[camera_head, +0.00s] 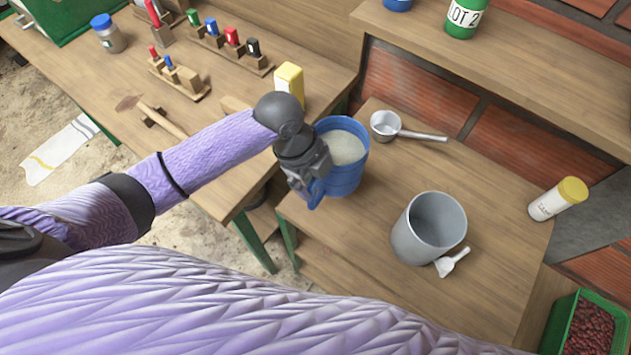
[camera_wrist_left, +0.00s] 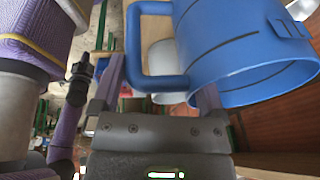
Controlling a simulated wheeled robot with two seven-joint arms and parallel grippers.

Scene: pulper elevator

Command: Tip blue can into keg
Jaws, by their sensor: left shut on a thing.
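The blue can (camera_head: 353,178) has a pale fill inside and appears about upright at the left edge of the lower wooden table. I cannot tell whether its base touches the table. My left gripper (camera_head: 312,184) is at the can's near left side, shut on its handle. In the left wrist view the blue can (camera_wrist_left: 240,45) fills the upper right, and its loop handle (camera_wrist_left: 135,45) lies between the fingers of the gripper (camera_wrist_left: 157,90). The grey keg (camera_head: 405,240) stands open-topped and upright on the table, to the right of the can and apart from it. My right gripper is not visible.
A metal scoop (camera_head: 385,125) lies behind the can. A small white scraper (camera_head: 450,263) lies beside the keg. A yellow-capped white bottle (camera_head: 555,200) is at the right. Bare table separates can and keg.

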